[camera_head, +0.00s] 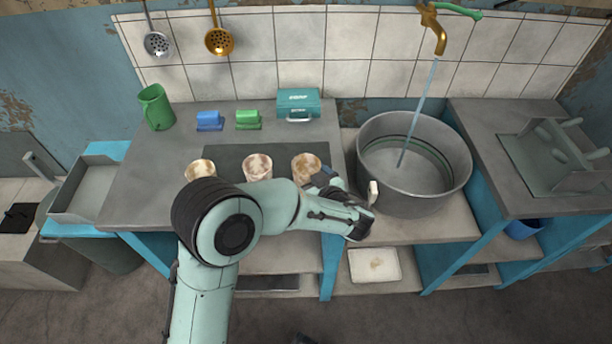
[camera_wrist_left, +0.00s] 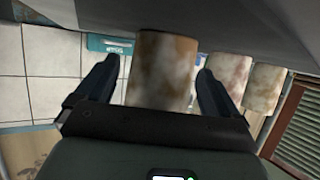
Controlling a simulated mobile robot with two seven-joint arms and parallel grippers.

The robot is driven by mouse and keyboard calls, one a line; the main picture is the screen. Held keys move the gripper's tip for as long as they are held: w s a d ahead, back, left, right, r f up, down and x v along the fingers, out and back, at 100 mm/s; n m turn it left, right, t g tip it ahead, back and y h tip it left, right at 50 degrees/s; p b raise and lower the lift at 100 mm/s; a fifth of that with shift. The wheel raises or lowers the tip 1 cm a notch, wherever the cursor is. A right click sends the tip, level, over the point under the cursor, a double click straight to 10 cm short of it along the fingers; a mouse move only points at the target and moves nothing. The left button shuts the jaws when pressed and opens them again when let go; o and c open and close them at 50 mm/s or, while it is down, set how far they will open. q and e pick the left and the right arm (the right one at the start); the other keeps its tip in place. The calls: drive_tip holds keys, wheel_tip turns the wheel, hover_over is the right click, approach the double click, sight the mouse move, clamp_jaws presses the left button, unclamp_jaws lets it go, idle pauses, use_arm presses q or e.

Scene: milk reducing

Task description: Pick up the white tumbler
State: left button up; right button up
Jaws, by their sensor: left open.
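Three white tumblers with brown stains stand in a row on the dark panel of the counter: the left tumbler (camera_head: 200,170), the middle tumbler (camera_head: 258,167) and the right tumbler (camera_head: 306,166). My left gripper (camera_head: 322,182) is at the right tumbler, whose lower part it partly hides. In the left wrist view, a tumbler (camera_wrist_left: 162,70) stands between the open fingers of my left gripper (camera_wrist_left: 157,66), with a visible gap on the left. Contact on the right is unclear. Two other tumblers show further right in that view. My right gripper does not show.
A large metal pot (camera_head: 414,165) under running water stands close to the right of my left gripper. A teal box (camera_head: 298,103), a green block (camera_head: 248,120), a blue block (camera_head: 209,121) and a green mug (camera_head: 156,107) stand behind the tumblers.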

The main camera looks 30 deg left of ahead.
use_arm(q)
drive_tip(key=shift+w+a+f, duration=0.15)
drive_tip(key=shift+a, duration=0.1)
drive_tip(key=c, duration=1.1)
drive_tip(key=shift+o, duration=0.2)
